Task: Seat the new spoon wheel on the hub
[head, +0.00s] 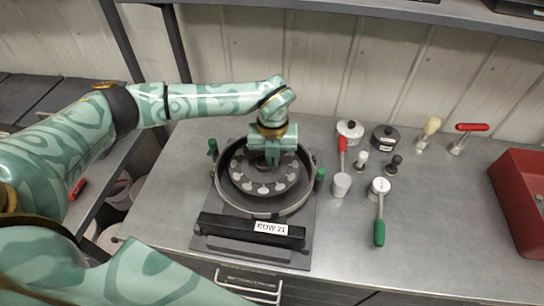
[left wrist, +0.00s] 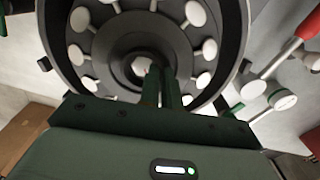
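The spoon wheel (head: 241,178) is a dark disc with several pale round spoons around a raised centre collar. It lies level inside the round black housing (head: 226,199), and the left wrist view shows the wheel (left wrist: 98,35) within the housing wall (left wrist: 236,38). My left gripper (head: 264,160) points down over the wheel's middle. Its fingers (left wrist: 160,82) are close together at the collar's edge and look shut on its wall. The hub under the wheel is mostly hidden, so I cannot tell how fully the wheel sits on it. My right gripper is out of view.
The housing stands on a dark base with a "ROW 21" label (head: 271,228). Right of it are a red-handled tool (head: 342,160), a green-handled gauge (head: 380,210), small pots (head: 385,137) and knobs. A red bin (head: 520,205) stands far right. The front right bench is clear.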

